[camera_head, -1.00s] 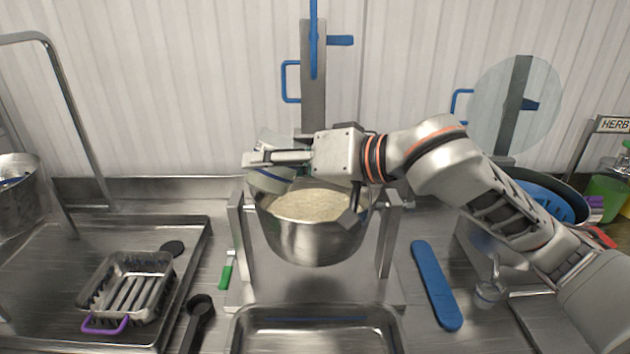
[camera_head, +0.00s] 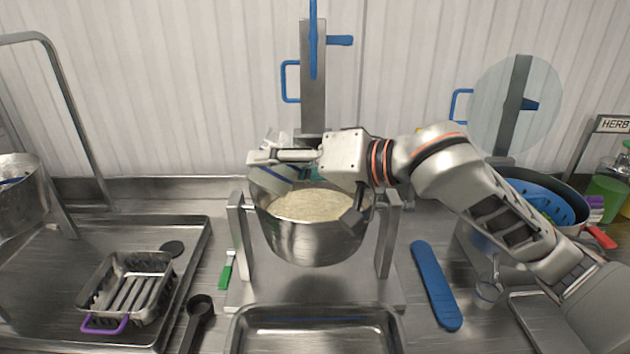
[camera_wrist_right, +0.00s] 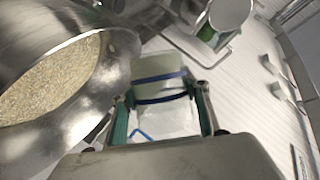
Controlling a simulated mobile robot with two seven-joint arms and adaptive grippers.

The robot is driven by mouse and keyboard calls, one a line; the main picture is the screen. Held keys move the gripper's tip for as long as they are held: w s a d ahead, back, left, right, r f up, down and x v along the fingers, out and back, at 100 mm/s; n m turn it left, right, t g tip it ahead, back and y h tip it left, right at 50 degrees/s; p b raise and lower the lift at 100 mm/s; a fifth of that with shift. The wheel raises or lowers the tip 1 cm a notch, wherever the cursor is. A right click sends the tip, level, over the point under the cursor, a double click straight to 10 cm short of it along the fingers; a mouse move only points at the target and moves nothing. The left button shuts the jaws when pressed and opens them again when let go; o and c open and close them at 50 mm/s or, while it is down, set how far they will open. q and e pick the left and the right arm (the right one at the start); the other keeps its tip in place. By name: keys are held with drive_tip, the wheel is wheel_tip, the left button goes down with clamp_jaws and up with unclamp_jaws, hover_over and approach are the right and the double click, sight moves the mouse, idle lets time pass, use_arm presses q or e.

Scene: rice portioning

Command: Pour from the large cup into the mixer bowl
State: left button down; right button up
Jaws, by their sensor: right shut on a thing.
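The steel mixer bowl (camera_head: 315,243) sits in its stand at the centre of the head view, with pale rice-like grains (camera_head: 310,205) inside. My right gripper (camera_head: 268,157) is above the bowl's back left rim. It is shut on the large cup (camera_head: 272,178), a clear cup with blue bands, which is tilted over the rim. In the right wrist view the cup (camera_wrist_right: 158,75) sits between the green-padded fingers, beside the bowl (camera_wrist_right: 112,60). Whether anything is left in the cup is unclear. My left gripper is not in view.
A steel tray (camera_head: 237,333) lies in front of the stand (camera_head: 385,245). A blue flat tool (camera_head: 436,285) lies to the right, a green-handled tool (camera_head: 226,272) to the left. A pan (camera_head: 572,200) stands behind my right arm.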

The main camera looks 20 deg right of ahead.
idle(0.4)
drive_tip(key=shift+r+m+y, duration=0.45)
drive_tip(key=shift+m+y, duration=0.05)
drive_tip(key=shift+m, duration=0.4)
idle(0.4)
drive_tip(key=shift+w+d+f+m+y, duration=0.1)
drive_tip(key=shift+f+m+y, duration=0.25)
drive_tip(key=shift+m, duration=0.3)
drive_tip(key=shift+d+f+m+y, duration=0.1)
drive_tip(key=shift+f+m+y, duration=0.1)
drive_tip(key=shift+m+y, duration=0.35)
idle(1.3)
drive_tip(key=shift+w+d, duration=0.1)
drive_tip(key=shift+w+d+r+m, duration=0.2)
drive_tip(key=shift+d+m, duration=0.15)
drive_tip(key=shift+m, duration=0.1)
drive_tip(key=shift+w+d+r+m, duration=0.2)
drive_tip(key=shift+d+m, duration=0.1)
drive_tip(key=shift+m, duration=0.15)
idle(0.5)
drive_tip(key=shift+w+d+f+m+t+y, duration=0.15)
drive_tip(key=shift+f+m+t+y, duration=0.2)
drive_tip(key=shift+m, duration=0.35)
idle(0.6)
drive_tip(key=shift+d, duration=0.1)
